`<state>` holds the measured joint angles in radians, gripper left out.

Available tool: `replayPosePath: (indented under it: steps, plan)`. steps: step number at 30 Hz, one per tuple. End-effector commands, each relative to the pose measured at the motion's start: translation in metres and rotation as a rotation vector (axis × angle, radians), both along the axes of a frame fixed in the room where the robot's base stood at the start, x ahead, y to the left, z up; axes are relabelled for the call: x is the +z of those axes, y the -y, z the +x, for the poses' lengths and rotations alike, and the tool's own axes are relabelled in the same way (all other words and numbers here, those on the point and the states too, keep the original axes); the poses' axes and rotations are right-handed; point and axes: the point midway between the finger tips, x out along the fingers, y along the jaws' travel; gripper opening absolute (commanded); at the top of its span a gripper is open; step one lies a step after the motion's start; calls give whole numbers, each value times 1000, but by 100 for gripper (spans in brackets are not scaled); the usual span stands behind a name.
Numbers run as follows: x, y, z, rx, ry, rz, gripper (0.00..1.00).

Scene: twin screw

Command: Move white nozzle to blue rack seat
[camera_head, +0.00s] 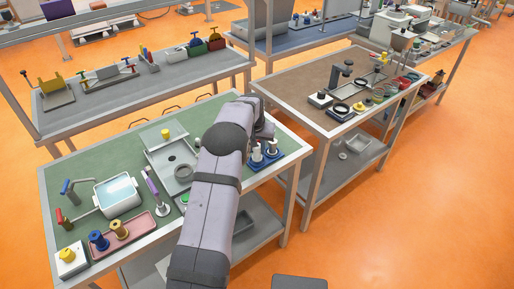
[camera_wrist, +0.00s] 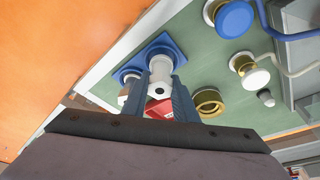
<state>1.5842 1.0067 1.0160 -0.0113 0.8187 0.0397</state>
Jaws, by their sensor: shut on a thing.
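The white nozzle (camera_wrist: 160,70) is between the two fingertips of my gripper (camera_wrist: 161,83), which is shut on it. It lines up with a square blue seat of the blue rack (camera_wrist: 157,44) in the wrist view; I cannot tell whether it is inside the seat or just above it. A second white piece (camera_wrist: 124,92) is at another blue seat, partly hidden by the left finger. In the head view the blue rack (camera_head: 255,165) is at the right end of the green bench, and my arm hides most of the gripper there.
A red part (camera_wrist: 158,107) shows between the fingers, and a brass ring (camera_wrist: 208,102) lies beside the right finger. A grey tray (camera_head: 163,155), a blue-lined basin (camera_head: 118,192) and a pink tray (camera_head: 113,238) are farther left. The bench's edge is close to the rack.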

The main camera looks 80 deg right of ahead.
Motion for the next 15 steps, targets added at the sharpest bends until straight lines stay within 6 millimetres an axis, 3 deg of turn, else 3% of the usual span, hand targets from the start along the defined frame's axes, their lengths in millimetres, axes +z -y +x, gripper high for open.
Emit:
replayPosePath:
  steps: [15]
  plan:
    - [-8, 0, 0, 0, 0, 0, 4]
